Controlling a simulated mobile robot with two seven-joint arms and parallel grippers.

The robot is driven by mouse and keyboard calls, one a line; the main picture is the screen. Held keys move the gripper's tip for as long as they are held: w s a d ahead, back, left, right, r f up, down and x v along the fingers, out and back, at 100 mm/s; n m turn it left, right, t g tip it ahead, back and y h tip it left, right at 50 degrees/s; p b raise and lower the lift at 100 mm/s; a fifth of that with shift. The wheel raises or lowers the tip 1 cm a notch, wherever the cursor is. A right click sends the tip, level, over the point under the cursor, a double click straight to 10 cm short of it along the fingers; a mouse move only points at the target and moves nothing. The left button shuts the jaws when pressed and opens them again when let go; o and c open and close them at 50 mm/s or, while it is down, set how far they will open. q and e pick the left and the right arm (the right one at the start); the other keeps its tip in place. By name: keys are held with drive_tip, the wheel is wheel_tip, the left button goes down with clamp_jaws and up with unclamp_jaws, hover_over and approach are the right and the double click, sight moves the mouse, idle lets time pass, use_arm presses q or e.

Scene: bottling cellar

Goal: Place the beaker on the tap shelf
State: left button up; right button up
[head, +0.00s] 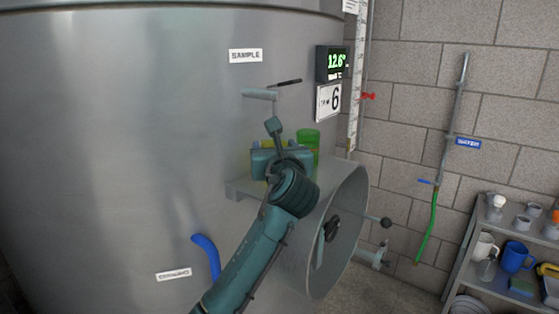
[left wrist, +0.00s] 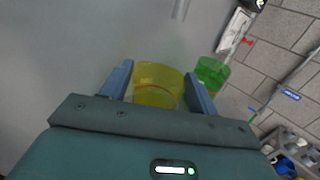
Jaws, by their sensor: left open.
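My left gripper (head: 280,150) is at the tap shelf (head: 240,188) on the steel tank's front. It is open. In the left wrist view its two blue fingers (left wrist: 158,74) stand on either side of a see-through yellow beaker (left wrist: 158,88); I cannot tell whether they touch it. In the head view the gripper hides most of the yellow beaker, and its contact with the shelf is hidden. A green see-through vessel (head: 308,142) stands just right of the gripper, outside the fingers; it also shows in the left wrist view (left wrist: 212,73). My right gripper is not in view.
The sample tap (head: 262,94) juts from the tank above the shelf. A round hatch (head: 335,235) with a knobbed handle lies below right. A blue hose (head: 207,252) hangs lower left. A rack (head: 505,290) with mugs and bottles stands at the far right.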

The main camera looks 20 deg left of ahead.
use_arm(q)
drive_tip(key=v, duration=1)
drive_tip(key=shift+s+r+b, duration=0.1)
drive_tip(key=shift+b, duration=0.2)
